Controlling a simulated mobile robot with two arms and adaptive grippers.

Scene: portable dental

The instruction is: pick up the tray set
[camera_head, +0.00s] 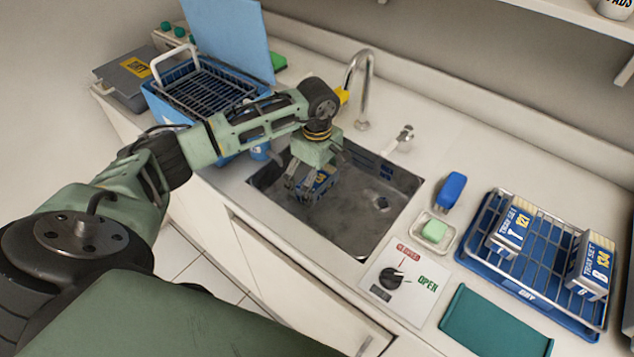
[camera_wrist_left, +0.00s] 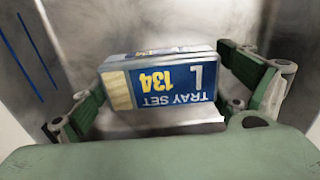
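A blue and white tray set box (camera_head: 322,184) is inside the sink (camera_head: 350,222). In the left wrist view the tray set (camera_wrist_left: 160,85) shows its label, "TRAY SET 134" and an L, upside down. My left gripper (camera_head: 308,188) reaches down into the sink over it. The underside of the box is hidden. My right gripper is in no view.
Two more tray sets (camera_head: 513,228) (camera_head: 591,266) stand in a wire rack on a blue tray (camera_head: 475,255) at right. A faucet (camera_head: 361,90) rises behind the sink. A blue basket (camera_head: 168,110) stands left. A dial panel (camera_head: 395,280) and green mat (camera_head: 490,325) lie in front.

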